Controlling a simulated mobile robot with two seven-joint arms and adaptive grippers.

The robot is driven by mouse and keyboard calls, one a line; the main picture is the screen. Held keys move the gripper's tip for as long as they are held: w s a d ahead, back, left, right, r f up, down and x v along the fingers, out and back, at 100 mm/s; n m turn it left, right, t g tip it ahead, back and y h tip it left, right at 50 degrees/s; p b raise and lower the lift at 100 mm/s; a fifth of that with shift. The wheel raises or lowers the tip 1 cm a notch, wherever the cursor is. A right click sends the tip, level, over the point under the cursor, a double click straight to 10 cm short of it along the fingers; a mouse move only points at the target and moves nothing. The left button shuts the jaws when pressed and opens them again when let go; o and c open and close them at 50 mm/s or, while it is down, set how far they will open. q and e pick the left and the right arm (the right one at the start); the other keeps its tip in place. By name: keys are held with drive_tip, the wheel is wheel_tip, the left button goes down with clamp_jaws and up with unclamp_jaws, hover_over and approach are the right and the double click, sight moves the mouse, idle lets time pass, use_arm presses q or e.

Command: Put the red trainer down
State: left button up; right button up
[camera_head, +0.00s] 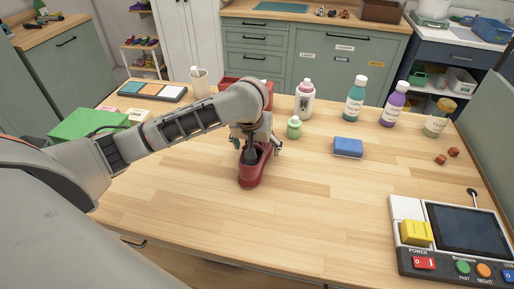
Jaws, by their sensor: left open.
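The red trainer (251,177) rests on the wooden table (320,210) near its middle, toe toward the front edge. My left gripper (257,146) is right above its rear opening, with its fingers open on either side of the shoe. The gripper hides the upper back part of the trainer. Whether a finger touches the shoe is hard to tell. My right gripper is not in view.
A blue sponge (348,147) lies to the right. A red box (232,85) is behind the arm. A control panel (455,240) fills the right front corner. The front middle is clear.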

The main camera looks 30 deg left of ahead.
use_arm(q)
drive_tip(key=shift+c, duration=0.3)
drive_tip(key=c, duration=1.5)
drive_tip(key=shift+o, duration=0.2)
